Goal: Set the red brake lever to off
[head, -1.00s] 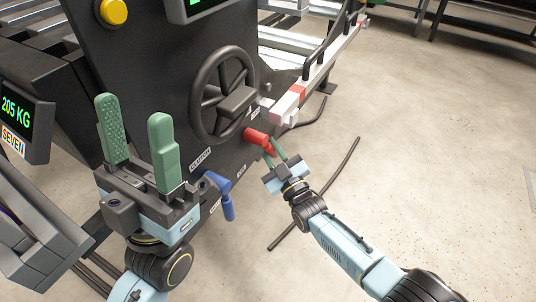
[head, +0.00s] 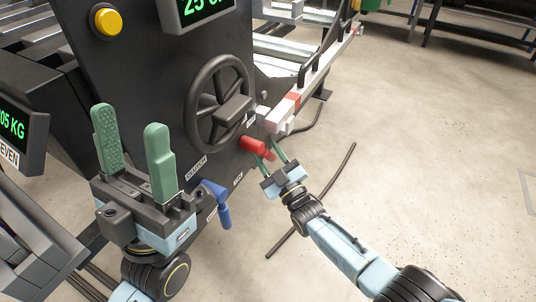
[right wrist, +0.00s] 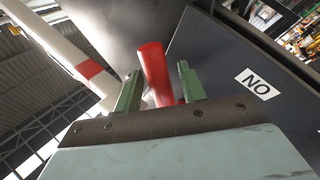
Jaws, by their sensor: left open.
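The red brake lever (head: 253,145) sticks out of the dark machine panel below the handwheel, pointing right in the head view. My right gripper (head: 269,151) is at the lever, with its green fingers by the lever's free end. In the right wrist view the red lever (right wrist: 153,72) shows between the two fingers (right wrist: 157,82), with a gap visible on each side; I cannot tell whether either finger touches it. My left gripper (head: 131,120) is open and empty, fingers up, in front of the panel on the left.
A blue lever (head: 217,200) labelled clutch sits below left of the red one. A black handwheel (head: 217,105) and a yellow button (head: 107,21) are above. A white plate (right wrist: 257,84) reads "NO" in the wrist view, perhaps inverted "ON". Open floor lies right.

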